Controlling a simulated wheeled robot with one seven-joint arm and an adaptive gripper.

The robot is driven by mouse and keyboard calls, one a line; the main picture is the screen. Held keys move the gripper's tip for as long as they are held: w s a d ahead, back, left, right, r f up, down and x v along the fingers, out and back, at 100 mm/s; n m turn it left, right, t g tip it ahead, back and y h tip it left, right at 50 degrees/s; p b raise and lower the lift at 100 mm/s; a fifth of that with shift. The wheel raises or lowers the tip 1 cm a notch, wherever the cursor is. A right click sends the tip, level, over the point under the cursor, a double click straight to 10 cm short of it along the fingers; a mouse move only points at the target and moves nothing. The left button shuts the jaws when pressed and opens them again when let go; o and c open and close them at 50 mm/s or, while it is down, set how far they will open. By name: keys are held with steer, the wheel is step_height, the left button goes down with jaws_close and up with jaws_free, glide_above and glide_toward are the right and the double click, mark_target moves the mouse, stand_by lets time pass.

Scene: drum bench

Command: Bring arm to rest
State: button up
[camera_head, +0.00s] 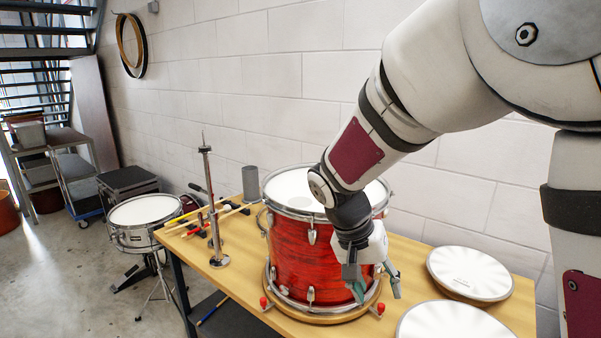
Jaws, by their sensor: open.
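My arm reaches in from the upper right of the head view, and its white and grey links bend down toward the bench. My gripper (376,292) is open and points down in front of the red drum (297,252), by its lower right side. The gripper hides part of the drum's front and right shell. I see nothing held between the fingers, though they are small in this view. Whether a finger touches the drum, I cannot tell. The drum stands upright on a round wooden base (318,315) with red knobs, on the wooden bench (415,262).
Two round white drum heads or pads (469,272) lie on the bench at right. A metal stand (212,215), drumsticks (232,212) and a grey cylinder (250,184) are at left. A snare drum (143,220) stands on the floor further left. A white block wall is close behind.

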steer(key=s+d+r+n+t+y, duration=0.2)
steer(key=s+r, duration=0.3)
steer(key=s, duration=0.5)
steer(key=s+d+r+n+t+y, duration=0.2)
steer(key=s+r, duration=0.4)
steer(key=s, duration=0.4)
steer(key=shift+d+r+t, duration=0.25)
steer(key=shift+d+t, duration=0.15)
steer(key=shift+d, duration=0.1)
